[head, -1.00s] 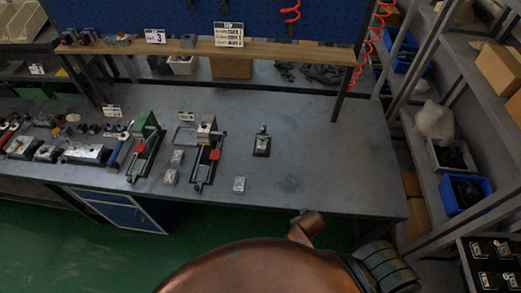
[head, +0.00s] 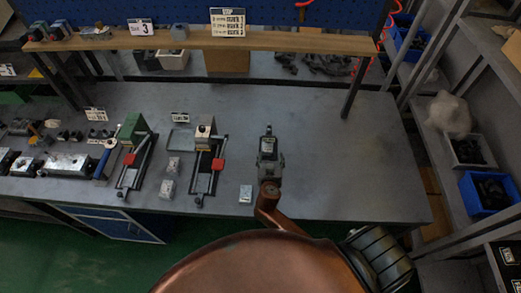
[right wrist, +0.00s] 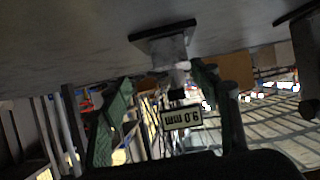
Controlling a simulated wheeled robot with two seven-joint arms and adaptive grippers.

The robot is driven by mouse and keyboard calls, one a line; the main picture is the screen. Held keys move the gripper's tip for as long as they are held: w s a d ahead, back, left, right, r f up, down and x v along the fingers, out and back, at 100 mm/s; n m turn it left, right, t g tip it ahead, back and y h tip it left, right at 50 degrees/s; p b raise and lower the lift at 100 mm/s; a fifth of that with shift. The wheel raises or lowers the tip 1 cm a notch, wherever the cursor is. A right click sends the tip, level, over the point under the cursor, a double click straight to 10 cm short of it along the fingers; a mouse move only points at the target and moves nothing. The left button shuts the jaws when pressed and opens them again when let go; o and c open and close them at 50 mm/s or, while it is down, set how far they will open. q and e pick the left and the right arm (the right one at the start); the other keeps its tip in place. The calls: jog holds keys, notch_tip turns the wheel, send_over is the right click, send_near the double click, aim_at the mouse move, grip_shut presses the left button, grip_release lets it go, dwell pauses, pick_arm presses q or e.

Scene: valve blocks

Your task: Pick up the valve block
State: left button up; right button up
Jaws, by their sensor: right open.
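A small metal block (head: 268,132) stands on a dark base on the grey table, right of the two clamp fixtures. It appears to be the valve block; part of it is hidden behind my right gripper (head: 268,158). The right wrist view seems upside down and shows the pale block (right wrist: 172,48) on its dark plate near the top centre. My right gripper (right wrist: 160,98) is open, its greenish fingers apart and pointing toward the block. I see no contact between them. My left gripper is not in view.
Loose silver blocks lie on the table, one (head: 245,193) near the front edge. Two clamp fixtures with red parts, one (head: 207,165) nearer, stand to the left. A wooden shelf (head: 205,40) spans the back. The table's right side is clear.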

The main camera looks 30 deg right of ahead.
aim_at(268, 146)
jog(key=shift+w+a+f, duration=0.15)
jog(key=shift+w+a, duration=0.15)
jog(key=shift+w, duration=0.5)
jog(key=shift+w+a, duration=0.1)
jog(key=shift+w, duration=0.15)
jog(key=shift+r+t, duration=0.25)
jog(key=shift+t, duration=0.05)
jog(key=shift+w+d+f, duration=0.1)
jog(key=shift+w+d, duration=0.1)
jog(key=x, duration=0.6)
jog(key=shift+s, duration=0.1)
jog(key=shift+w+d+f, duration=0.1)
jog(key=shift+w+d, duration=0.1)
jog(key=shift+w, duration=0.05)
jog(key=shift+w+d+f, duration=0.1)
jog(key=shift+w, duration=0.05)
jog(key=c, duration=0.8)
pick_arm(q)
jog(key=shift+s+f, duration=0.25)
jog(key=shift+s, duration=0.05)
pick_arm(e)
grip_shut()
